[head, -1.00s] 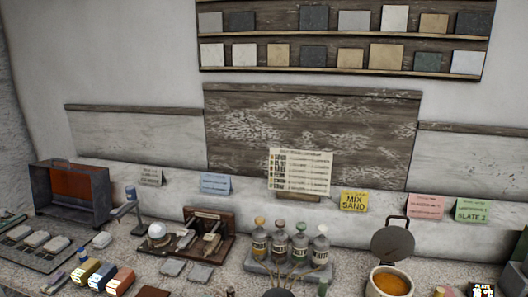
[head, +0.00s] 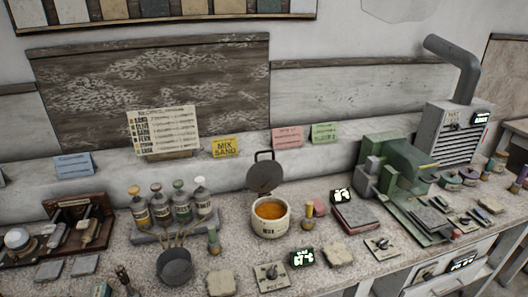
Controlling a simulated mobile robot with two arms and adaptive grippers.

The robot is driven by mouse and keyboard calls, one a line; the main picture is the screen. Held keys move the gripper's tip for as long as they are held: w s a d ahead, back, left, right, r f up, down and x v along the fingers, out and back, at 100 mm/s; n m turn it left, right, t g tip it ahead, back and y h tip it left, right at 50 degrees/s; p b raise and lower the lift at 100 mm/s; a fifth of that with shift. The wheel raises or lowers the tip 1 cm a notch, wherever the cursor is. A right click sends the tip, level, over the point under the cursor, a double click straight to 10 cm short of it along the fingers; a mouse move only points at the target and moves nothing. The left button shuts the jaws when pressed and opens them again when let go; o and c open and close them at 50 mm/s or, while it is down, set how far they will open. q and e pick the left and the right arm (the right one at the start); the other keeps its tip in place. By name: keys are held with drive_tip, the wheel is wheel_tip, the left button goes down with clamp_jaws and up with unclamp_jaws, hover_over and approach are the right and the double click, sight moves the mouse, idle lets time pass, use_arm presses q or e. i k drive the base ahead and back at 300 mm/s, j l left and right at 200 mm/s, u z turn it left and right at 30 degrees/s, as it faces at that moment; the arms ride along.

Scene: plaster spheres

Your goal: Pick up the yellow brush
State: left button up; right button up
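A small upright item with a yellow body (head: 308,214) stands on the bench just right of the white pot. It may be the yellow brush, but it is too small to be sure. A similar greenish upright item (head: 213,241) stands further left, beside the dark bowl. Neither of my grippers is in view.
A white pot (head: 270,226) with orange contents and a raised lid stands mid-bench. A green machine (head: 392,172) stands to the right. Stone pieces and small dial plates (head: 271,277) line the front.

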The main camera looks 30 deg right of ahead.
sight(307, 223)
drive_tip(key=z, duration=1.25)
